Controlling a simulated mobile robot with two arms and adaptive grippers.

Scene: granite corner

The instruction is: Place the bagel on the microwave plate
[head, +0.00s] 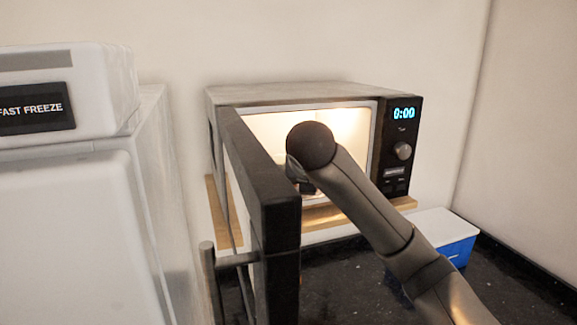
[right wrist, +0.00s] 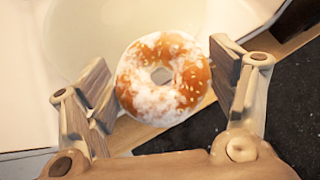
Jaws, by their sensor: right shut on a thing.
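The bagel (right wrist: 163,79), browned with white topping and pale flecks, sits between the fingers of my right gripper (right wrist: 163,88), which is shut on it. In the head view my right arm reaches into the open front of the microwave (head: 290,95), and its round wrist joint hides most of the gripper and the bagel. A pale, round-edged surface, apparently the microwave plate (right wrist: 95,30), shows beyond and below the bagel in the right wrist view. Whether the bagel touches it I cannot tell. In the head view the plate is mostly hidden. My left gripper is not in view.
The microwave door (head: 270,200) stands open toward me, close to the left of my right arm. A white freezer (head: 75,220) is at the left. A blue box with a white lid (head: 458,252) sits right of the microwave on the dark speckled counter (head: 345,285).

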